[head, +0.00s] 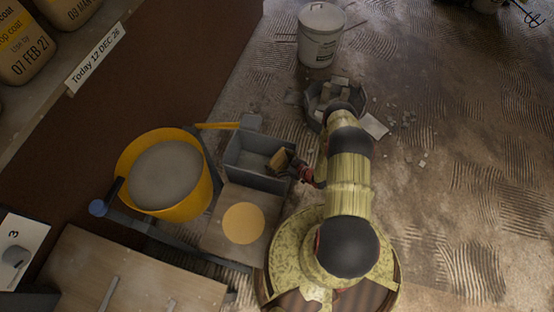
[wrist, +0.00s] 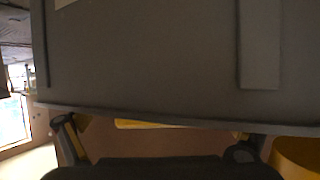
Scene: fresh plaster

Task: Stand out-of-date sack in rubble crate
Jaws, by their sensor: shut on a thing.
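My gripper (head: 294,168) is at the right end of a grey open crate (head: 245,170) in the head view. It is shut on a small brown sack (head: 278,160), which shows over the right part of that crate. I cannot tell whether the sack touches the crate floor, and no date on it is readable. A dark tub (head: 316,101) holding rubble chunks stands on the floor beyond my arm.
A yellow bucket (head: 207,190) of grey material stands left of the crate. A board with a tan disc (head: 243,223) lies in front. Labelled sacks (head: 28,50) and a card reading "Today 12 DEC 26" (head: 95,60) are on a shelf. A white bucket (head: 319,45) stands behind.

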